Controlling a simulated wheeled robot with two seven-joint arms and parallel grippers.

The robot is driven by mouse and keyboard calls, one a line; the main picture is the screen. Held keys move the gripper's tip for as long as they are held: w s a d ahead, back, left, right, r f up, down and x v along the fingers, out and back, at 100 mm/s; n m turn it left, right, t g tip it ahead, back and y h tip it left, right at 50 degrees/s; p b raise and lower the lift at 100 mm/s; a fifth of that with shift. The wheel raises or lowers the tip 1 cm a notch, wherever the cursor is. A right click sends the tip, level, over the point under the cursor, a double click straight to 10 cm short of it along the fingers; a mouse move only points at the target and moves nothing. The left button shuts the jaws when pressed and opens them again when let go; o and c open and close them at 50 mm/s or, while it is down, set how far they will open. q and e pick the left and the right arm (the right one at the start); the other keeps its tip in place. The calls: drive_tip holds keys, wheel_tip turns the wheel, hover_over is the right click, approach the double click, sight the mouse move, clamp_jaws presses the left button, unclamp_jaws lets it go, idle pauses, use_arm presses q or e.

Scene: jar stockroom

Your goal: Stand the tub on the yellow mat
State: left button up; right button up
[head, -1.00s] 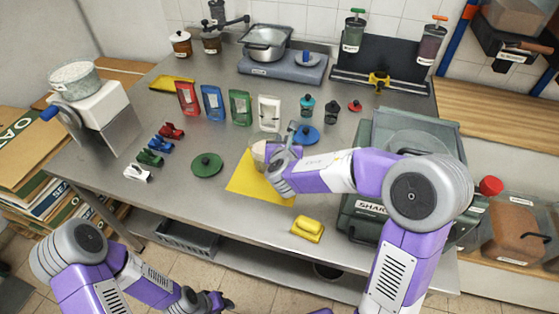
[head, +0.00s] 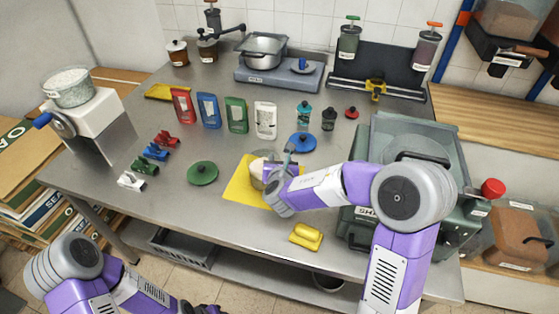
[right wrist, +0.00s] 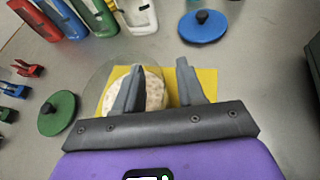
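The tub (head: 257,172) is clear with pale, grainy contents, and it appears to stand upright on the yellow mat (head: 238,190). My right gripper (head: 278,158) is at the tub's right side. In the right wrist view, the fingers of my right gripper (right wrist: 160,82) are apart. The left finger overlaps the tub (right wrist: 153,92), and the right finger is clear of it over the mat (right wrist: 207,82). Whether the left finger is inside the rim is hard to tell. Part of my left gripper (head: 205,308) shows at the bottom edge, mostly cut off.
A green lid (head: 202,173) lies left of the mat, a blue lid (head: 302,142) behind it to the right. Coloured pouches (head: 236,115) stand behind. A green machine (head: 365,225) stands right.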

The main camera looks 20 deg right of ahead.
drive_tip(key=p+v, duration=0.2)
drive_tip(key=v, duration=1)
